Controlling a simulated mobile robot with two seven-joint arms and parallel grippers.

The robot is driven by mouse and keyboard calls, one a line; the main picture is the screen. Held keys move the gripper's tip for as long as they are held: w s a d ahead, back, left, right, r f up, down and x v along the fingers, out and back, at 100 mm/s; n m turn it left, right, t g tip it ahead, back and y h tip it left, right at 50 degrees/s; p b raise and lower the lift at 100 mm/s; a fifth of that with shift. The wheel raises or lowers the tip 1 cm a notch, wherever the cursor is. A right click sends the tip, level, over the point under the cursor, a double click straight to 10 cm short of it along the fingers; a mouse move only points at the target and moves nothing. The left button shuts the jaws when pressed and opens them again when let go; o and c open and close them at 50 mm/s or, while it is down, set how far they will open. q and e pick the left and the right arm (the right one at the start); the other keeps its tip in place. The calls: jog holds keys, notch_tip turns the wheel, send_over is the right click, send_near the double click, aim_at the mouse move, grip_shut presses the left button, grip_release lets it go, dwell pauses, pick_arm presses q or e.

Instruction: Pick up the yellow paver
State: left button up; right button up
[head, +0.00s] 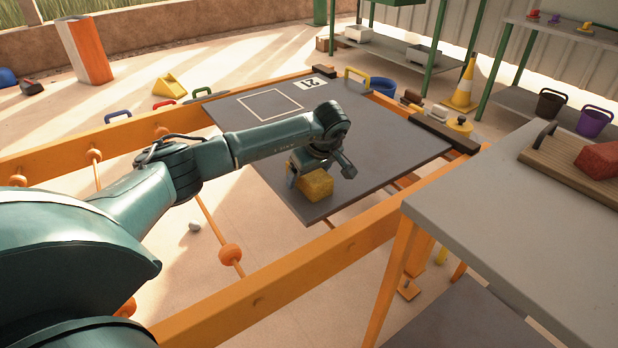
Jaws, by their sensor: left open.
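The yellow paver (316,186) is a rough block on the dark grey board (395,150), near the board's front edge. My left gripper (320,172) is over the paver, with its open fingers at either side of it. One finger shows at the paver's left and the other at its upper right. I cannot tell whether the fingers touch it. The wrist hides the paver's top rear part. My right gripper is not in view.
An orange frame (290,270) surrounds the board. A grey table (500,210) at the right holds a wooden tray (545,160) with a red block (598,160). A white square outline (270,104) and a number label (309,83) mark the board's far part, which is clear.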

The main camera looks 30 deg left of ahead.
pick_arm(q)
jog(key=shift+f, duration=0.25)
dwell(0.3)
jog(key=shift+c, duration=0.4)
jog(key=c, duration=1.5)
jog(key=shift+w+r, duration=0.1)
jog(key=shift+c, duration=0.6)
jog(key=shift+r, duration=0.1)
